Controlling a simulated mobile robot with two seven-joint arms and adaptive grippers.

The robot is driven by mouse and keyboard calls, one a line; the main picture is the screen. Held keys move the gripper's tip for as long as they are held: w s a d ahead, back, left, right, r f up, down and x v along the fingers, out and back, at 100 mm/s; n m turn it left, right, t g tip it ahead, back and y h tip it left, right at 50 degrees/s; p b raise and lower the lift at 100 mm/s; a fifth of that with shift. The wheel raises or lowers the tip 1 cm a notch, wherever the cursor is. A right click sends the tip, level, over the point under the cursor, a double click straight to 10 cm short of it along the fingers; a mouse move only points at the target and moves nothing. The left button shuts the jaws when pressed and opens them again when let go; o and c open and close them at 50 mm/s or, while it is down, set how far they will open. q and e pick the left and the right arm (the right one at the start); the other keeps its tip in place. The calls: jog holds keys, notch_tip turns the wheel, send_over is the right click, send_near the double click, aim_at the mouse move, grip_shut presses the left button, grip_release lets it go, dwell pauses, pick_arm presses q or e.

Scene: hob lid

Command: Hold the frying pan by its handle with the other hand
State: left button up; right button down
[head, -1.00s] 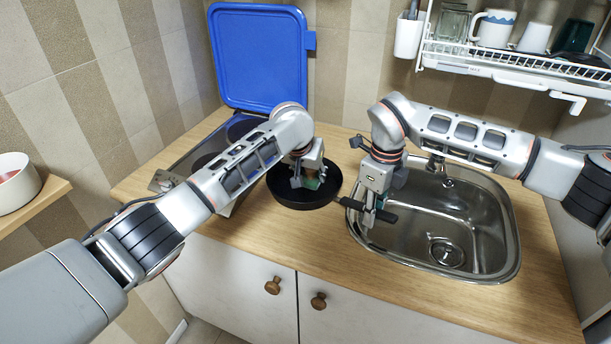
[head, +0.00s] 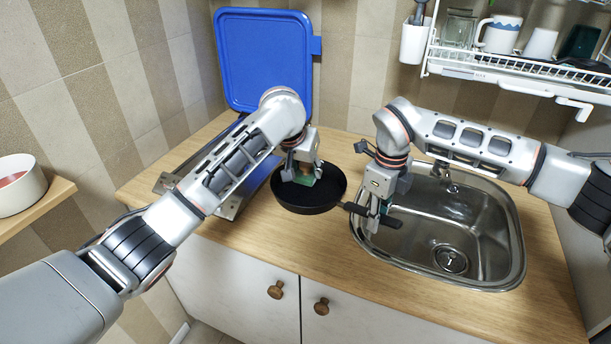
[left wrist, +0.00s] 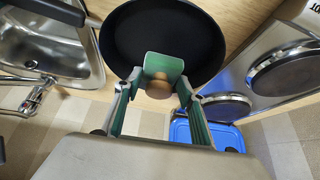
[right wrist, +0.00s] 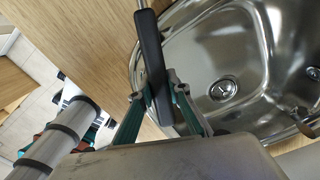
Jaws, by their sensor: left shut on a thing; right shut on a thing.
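The black frying pan (head: 325,200) sits on the wooden counter between the hob and the sink; its bowl also shows in the left wrist view (left wrist: 125,40). My right gripper (head: 373,214) is shut on its black handle (head: 388,219), near the sink's left rim. The right wrist view shows the handle (right wrist: 150,50) running between the fingers. My left gripper (head: 303,176) is over the pan, shut on the brown knob (left wrist: 158,90) of a small green tool, whose flat green plate (left wrist: 163,67) is in or just above the pan. Whether it touches the pan floor is unclear.
The blue hob lid (head: 265,60) stands upright against the wall behind the steel hob (head: 238,195), which my left arm partly covers. The steel sink (head: 470,275) is empty. A dish rack (head: 500,75) with mugs hangs above it. The counter's front strip is clear.

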pick_arm(q)
jog(key=shift+r, duration=1.55)
pick_arm(e)
jog(key=c, duration=1.8)
grip_release()
jog(key=shift+c, duration=0.2)
